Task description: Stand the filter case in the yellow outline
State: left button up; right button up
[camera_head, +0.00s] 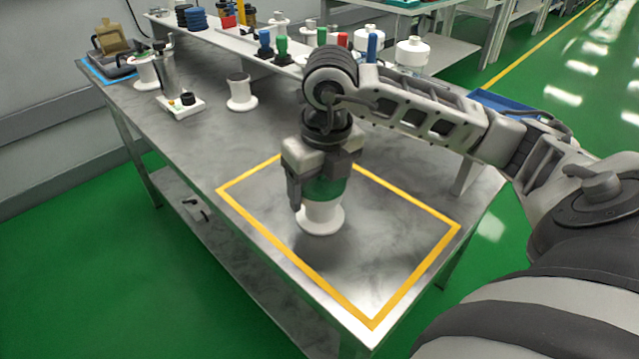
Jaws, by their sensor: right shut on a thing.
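The filter case (321,217) has a white flared base and a green upper part. It is upright inside the yellow outline (408,284), toward the outline's left side as I see it. My right gripper (322,192) comes down from above and is shut on the green part; its fingers hide much of it. I cannot tell whether the base touches the table or is just above it. My left gripper is not in view.
The grey metal table (200,142) is otherwise bare inside the outline. A white spool-like piece (241,94) and a white block with a black knob (181,104) stand farther back. A raised shelf (236,42) along the back carries bottles and coloured handles.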

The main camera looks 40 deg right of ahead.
jog(key=o, duration=1)
jog(key=shift+o, duration=0.2)
jog(key=r, duration=0.3)
jog(key=r+p, duration=0.1)
jog(key=r, duration=0.3)
jog(key=s+r+p, duration=0.1)
jog(key=r, duration=0.2)
jog(key=shift+a+r, duration=0.1)
jog(key=shift+r, duration=0.3)
jog(key=shift+s+r+p, duration=0.2)
jog(key=shift+r+p, duration=0.15)
jog(key=shift+r, duration=0.35)
